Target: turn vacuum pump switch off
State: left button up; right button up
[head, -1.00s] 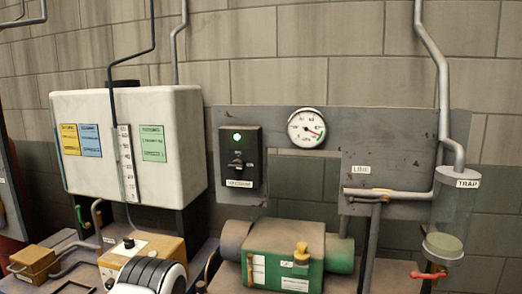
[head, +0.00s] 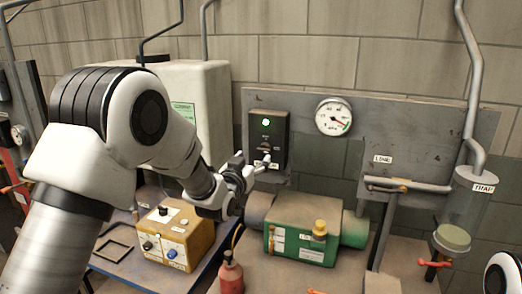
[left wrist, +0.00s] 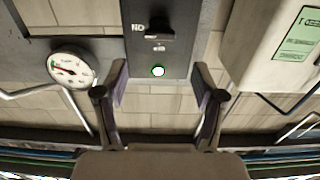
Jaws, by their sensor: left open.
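The vacuum pump switch box (head: 268,138) is a dark box on the grey wall panel, with a lit green lamp (head: 266,122) near its top. My left gripper (head: 262,163) is in front of the lower part of the box. In the left wrist view its two fingers (left wrist: 160,88) are apart, with nothing between them. Contact with the box cannot be told. My right gripper is out of view.
A dial gauge (head: 333,117) is right of the box. The green pump (head: 300,238) with a yellow cap sits below. A yellow control box (head: 176,241) and a red bottle (head: 231,274) stand below my left arm. The white tank (head: 205,85) is behind it.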

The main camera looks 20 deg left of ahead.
aim_at(262, 150)
pick_arm(q)
jog(key=w+p, duration=0.1)
jog(key=w, duration=0.2)
jog(key=w+p, duration=0.2)
jog(key=w, duration=0.2)
jog(key=shift+d+f, duration=0.15)
jog(key=shift+d, duration=0.05)
jog(key=shift+w+f, duration=0.1)
jog(key=shift+w, duration=0.35)
jog(key=c, duration=1.1)
